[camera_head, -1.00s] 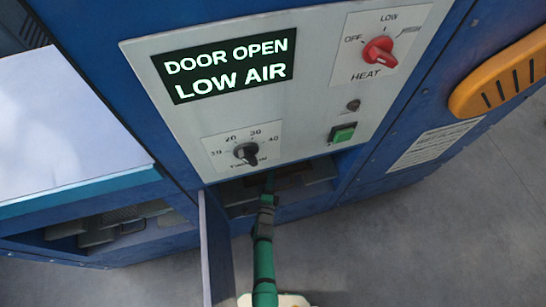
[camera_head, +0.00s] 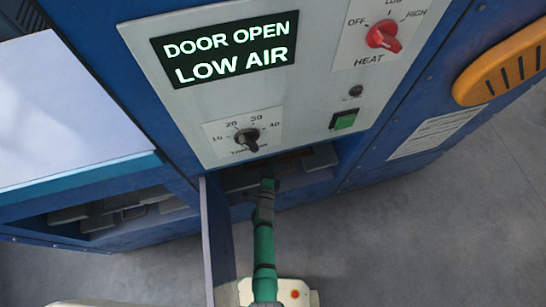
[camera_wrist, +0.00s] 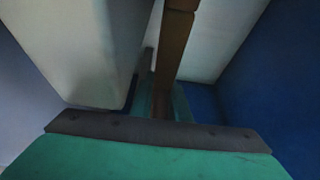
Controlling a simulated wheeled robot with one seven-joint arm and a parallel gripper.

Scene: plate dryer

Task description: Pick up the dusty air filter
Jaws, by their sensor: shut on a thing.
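The dusty air filter shows in the wrist view as a narrow brown edge (camera_wrist: 175,45) running up from between my fingers. In the head view a brownish strip (camera_head: 292,156), which looks like part of it, sits in the shadowed opening under the control panel. My gripper (camera_wrist: 162,100) is shut on the filter's edge. In the head view my gripper (camera_head: 268,182) is at the mouth of the opening, with its fingertips hard to make out. Most of the filter is hidden.
An open door (camera_head: 216,240) stands edge-on just left of my arm. The control panel (camera_head: 300,110) reads "DOOR OPEN LOW AIR" above the opening. In the wrist view a pale block (camera_wrist: 85,45) stands close on the left and a blue wall (camera_wrist: 265,80) on the right.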

